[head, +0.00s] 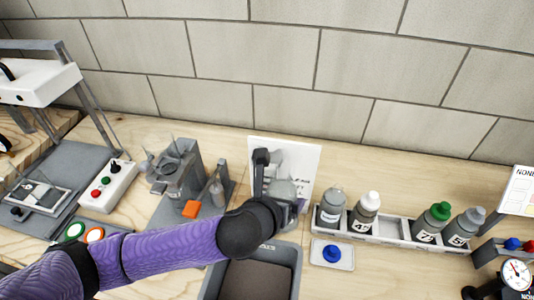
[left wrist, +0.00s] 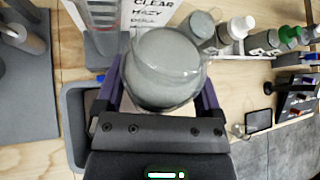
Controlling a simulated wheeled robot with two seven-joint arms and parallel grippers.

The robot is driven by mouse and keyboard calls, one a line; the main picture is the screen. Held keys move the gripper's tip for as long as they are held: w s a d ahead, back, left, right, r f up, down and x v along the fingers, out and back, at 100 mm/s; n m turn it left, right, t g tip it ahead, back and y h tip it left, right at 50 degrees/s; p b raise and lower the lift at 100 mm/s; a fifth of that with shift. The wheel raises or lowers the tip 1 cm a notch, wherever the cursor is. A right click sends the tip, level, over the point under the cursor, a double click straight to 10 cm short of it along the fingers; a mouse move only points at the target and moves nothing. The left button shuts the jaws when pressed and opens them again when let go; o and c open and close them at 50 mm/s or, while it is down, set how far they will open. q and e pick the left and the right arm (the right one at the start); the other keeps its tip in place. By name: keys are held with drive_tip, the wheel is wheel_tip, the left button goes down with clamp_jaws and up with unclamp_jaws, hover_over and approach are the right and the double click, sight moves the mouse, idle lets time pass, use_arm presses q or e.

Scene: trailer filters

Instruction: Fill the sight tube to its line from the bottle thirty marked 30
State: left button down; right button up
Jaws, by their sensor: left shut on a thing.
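My left gripper (head: 277,190) is shut on a clear round glass vessel (left wrist: 165,75), with its purple fingers on either side. A blue cap (head: 331,253) lies on a small white tray (head: 345,263) in front. My right gripper is not in view.
The rack (head: 392,236) also holds bottles with white (head: 370,199), green (head: 440,211) and grey (head: 478,216) caps. A grey bin (head: 292,254) lies below my arm. The white card (head: 310,153) reads CLEAR and HAZY. A gauge (head: 516,273) is at far right.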

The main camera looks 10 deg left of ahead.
sight(281, 177)
use_arm(q)
drive_tip(key=shift+w+r, duration=0.15)
drive_tip(key=shift+r, duration=0.05)
drive_tip(key=shift+n+g+h, duration=0.4)
drive_tip(key=shift+n+g, duration=0.1)
drive_tip(key=shift+g, duration=0.4)
drive_tip(key=r+p, duration=0.2)
drive_tip(key=r, duration=0.1)
drive_tip(key=r+p, duration=0.1)
drive_tip(key=shift+w+a+r, duration=0.25)
drive_tip(key=shift+w, duration=0.15)
drive_tip(key=shift+a, duration=0.1)
drive_tip(key=shift+w+a+r+g+p, duration=0.1)
drive_tip(key=shift+w+r+g+p, duration=0.15)
drive_tip(key=shift+r+p, duration=0.4)
drive_tip(key=shift+w+a+r+g+p, duration=0.1)
drive_tip(key=shift+r+g+p, duration=0.35)
drive_tip(key=shift+r, duration=0.3)
drive_tip(key=shift+f+n, duration=0.25)
drive_tip(key=shift+n, duration=0.05)
drive_tip(key=shift+f+g+h+b, duration=0.5)
drive_tip(key=shift+f+b, duration=0.35)
drive_tip(key=shift+b, duration=0.35)
drive_tip(key=shift+s+d+r+n+g+h, duration=0.1)
drive_tip(key=shift+r+n+g+h, duration=0.35)
drive_tip(key=shift+g, duration=0.25)
drive_tip(key=shift+f+n+g+h+b, duration=0.25)
drive_tip(key=shift+f+n+g+b, duration=0.1)
drive_tip(key=shift+g, duration=0.25)
